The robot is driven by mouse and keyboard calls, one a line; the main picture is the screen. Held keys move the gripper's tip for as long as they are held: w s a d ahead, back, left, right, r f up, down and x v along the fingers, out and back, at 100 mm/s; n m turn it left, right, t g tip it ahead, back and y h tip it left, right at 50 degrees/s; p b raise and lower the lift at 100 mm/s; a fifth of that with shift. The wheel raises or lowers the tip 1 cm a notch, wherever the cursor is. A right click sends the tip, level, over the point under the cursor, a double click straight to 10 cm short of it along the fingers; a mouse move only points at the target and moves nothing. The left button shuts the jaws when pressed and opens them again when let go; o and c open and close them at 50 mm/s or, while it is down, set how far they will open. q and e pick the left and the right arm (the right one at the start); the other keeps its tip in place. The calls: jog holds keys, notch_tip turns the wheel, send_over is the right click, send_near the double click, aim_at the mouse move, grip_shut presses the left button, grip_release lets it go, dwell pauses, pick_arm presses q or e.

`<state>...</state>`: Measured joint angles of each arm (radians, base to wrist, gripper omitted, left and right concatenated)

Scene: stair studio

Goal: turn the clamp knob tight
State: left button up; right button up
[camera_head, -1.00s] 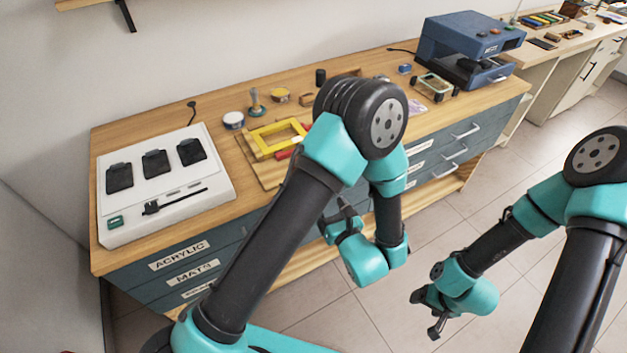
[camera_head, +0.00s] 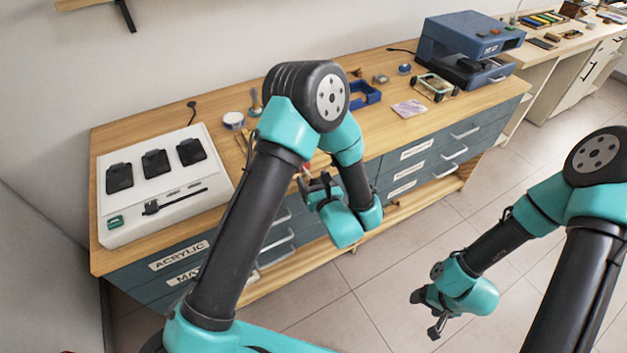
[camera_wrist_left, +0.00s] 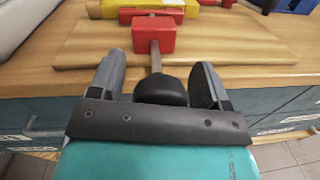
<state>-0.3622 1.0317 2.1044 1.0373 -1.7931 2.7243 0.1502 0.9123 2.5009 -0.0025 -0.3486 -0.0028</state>
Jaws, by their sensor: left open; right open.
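The clamp has a red block (camera_wrist_left: 154,36), a metal rod (camera_wrist_left: 156,60) and a black knob (camera_wrist_left: 160,91) at the rod's near end. In the left wrist view the knob lies between the two spread fingers of my left gripper (camera_wrist_left: 160,68), with gaps on both sides. A bit of red (camera_head: 308,168) shows beside this gripper (camera_head: 320,182) in the head view; my left arm hides most of the clamp there. My right gripper (camera_head: 436,312) is open and empty over the floor.
A white panel with black pads (camera_head: 200,205) lies at the bench's left end. A blue machine (camera_head: 465,40) stands at the right end. A blue holder (camera_head: 366,95) and a small card (camera_head: 409,108) lie between. Drawers (camera_head: 420,165) face the front.

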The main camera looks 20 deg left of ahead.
pick_arm(q)
jog(key=shift+c, duration=0.4)
jog(key=c, duration=0.8)
